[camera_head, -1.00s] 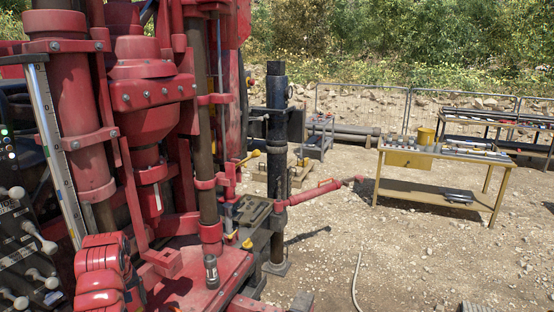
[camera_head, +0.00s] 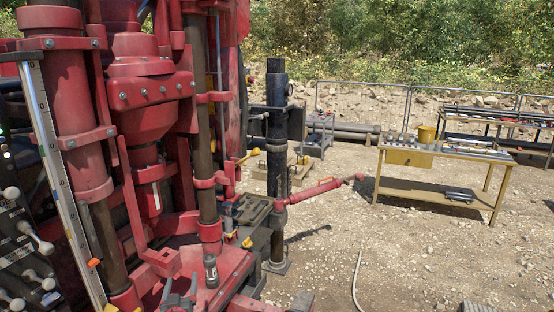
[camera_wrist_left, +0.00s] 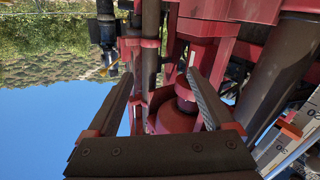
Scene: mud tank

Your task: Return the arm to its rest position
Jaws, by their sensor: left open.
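That view is upside down, with sky at the bottom and the rig's red and dark cylinders beyond the fingers. I cannot tell how far the fingers are from the rig. The rest of the left arm is out of the head view. My right gripper is not in view.
A graduated scale (camera_head: 58,170) with an orange marker (camera_head: 94,262) and a lever panel (camera_head: 25,245) stand at the left. A red wrench-like bar (camera_head: 318,190) sticks out right. A yellow-framed table (camera_head: 425,190) stands on open gravel (camera_head: 420,255).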

